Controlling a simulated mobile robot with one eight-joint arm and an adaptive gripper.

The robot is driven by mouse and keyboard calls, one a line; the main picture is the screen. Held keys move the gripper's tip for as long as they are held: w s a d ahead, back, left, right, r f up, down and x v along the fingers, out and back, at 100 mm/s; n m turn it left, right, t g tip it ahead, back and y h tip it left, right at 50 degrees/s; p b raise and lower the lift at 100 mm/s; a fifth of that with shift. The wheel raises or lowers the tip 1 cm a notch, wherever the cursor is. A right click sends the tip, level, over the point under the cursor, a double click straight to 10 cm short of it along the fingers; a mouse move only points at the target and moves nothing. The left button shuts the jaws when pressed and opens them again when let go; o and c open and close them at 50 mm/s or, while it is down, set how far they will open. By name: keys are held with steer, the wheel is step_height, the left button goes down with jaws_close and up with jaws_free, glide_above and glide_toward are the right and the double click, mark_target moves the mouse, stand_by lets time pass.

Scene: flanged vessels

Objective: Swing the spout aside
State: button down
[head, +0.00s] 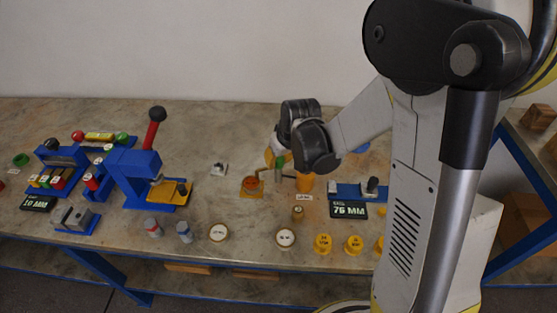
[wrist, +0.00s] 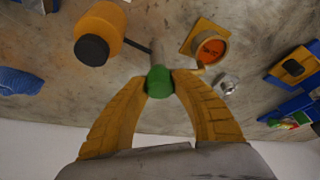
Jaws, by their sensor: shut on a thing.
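My gripper (wrist: 160,84) has its two yellow fingers closed on a green-tipped handle (wrist: 158,76), one finger on each side. In the head view the green handle (head: 280,163) shows just below my gripper (head: 277,158). A grey stem runs from the green tip toward the table, and a thin dark rod joins it to an orange cylinder with a black end (wrist: 102,32). The cylinder also shows in the head view (head: 306,182). Beside the handle is an orange-filled cup (wrist: 211,49) on a yellow base, with a thin tube end near its rim. Which part is the spout is hard to tell.
A small grey metal piece (head: 219,169) stands left of the cup. A blue press with a red lever (head: 153,130) is farther left. A blue fixture with a 75 MM display (head: 349,211) is at right. Round-topped pieces (head: 285,238) line the front edge.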

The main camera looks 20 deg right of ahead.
steer(key=m+h, duration=0.2)
steer(key=m, duration=0.2)
steer(key=shift+m, duration=0.4)
steer(key=m+h, duration=0.1)
steer(key=m, duration=0.2)
steer(key=shift+m+g+b, duration=0.3)
steer(key=shift+b, duration=0.05)
steer(key=m+g+h, duration=0.1)
steer(key=m, duration=0.3)
steer(key=shift+m+g+h, duration=0.5)
steer(key=shift+m+g, duration=0.1)
steer(key=shift+m, duration=1.2)
steer(key=c, duration=1)
jaws_free()
steer(key=shift+c, duration=0.2)
